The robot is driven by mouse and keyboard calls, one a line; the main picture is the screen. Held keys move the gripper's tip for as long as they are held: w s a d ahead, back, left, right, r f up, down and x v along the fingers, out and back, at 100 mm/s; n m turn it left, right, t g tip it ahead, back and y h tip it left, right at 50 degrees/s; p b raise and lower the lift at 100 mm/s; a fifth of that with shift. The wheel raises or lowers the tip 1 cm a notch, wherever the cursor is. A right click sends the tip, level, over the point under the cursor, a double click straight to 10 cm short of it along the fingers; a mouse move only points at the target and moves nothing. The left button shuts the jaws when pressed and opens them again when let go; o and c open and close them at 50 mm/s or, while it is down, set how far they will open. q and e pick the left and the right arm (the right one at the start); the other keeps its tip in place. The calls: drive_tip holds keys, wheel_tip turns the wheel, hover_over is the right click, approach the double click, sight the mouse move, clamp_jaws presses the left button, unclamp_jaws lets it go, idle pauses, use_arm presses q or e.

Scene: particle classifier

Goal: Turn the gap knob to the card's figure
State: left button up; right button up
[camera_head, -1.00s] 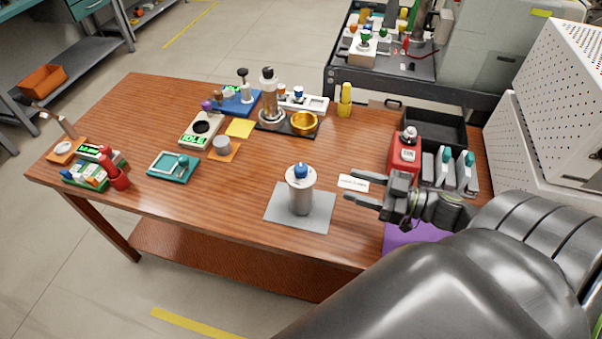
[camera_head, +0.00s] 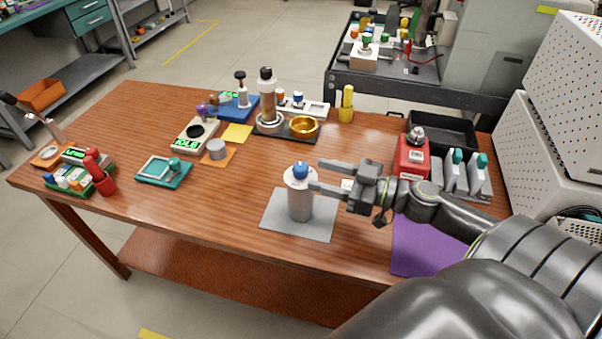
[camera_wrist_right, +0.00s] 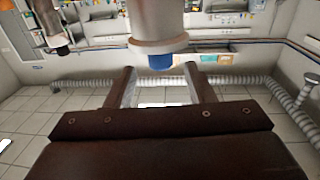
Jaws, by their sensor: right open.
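A grey cylinder (camera_head: 300,205) with a pale top stands upright on a grey mat (camera_head: 277,226) at the table's front middle. The blue gap knob (camera_head: 300,170) sits on its top; its setting is too small to read. My right gripper (camera_head: 316,175) is open, reaching in from the right, with its fingertips close to the knob. In the right wrist view the knob (camera_wrist_right: 160,62) shows between the two open fingers, beyond their tips; contact cannot be told. The white card (camera_head: 347,184) is mostly hidden behind the gripper, and its figure cannot be read. My left gripper is out of view.
A red container (camera_head: 411,157), a dark tray (camera_head: 455,127) and a purple mat (camera_head: 420,255) lie on the right. Behind stand a tall grey cylinder (camera_head: 267,90), a gold bowl (camera_head: 304,124) and a yellow holder (camera_head: 346,108).

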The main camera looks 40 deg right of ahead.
sight(308, 171)
drive_tip(key=p+x, duration=0.1)
drive_tip(key=x, duration=0.1)
drive_tip(key=shift+w+a+r, duration=0.1)
drive_tip(key=shift+w+a, duration=0.1)
drive_tip(key=shift+w, duration=0.05)
drive_tip(key=shift+w+a+r+p, duration=0.1)
drive_tip(key=shift+w+a+p, duration=0.05)
drive_tip(key=shift+w+p, duration=0.2)
drive_tip(key=shift+p+x, duration=0.65)
drive_tip(key=shift+x, duration=0.4)
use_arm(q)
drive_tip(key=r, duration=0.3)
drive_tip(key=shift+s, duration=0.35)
use_arm(e)
drive_tip(key=shift+f, duration=0.2)
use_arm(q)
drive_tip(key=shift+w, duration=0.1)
use_arm(e)
drive_tip(key=c, duration=0.9)
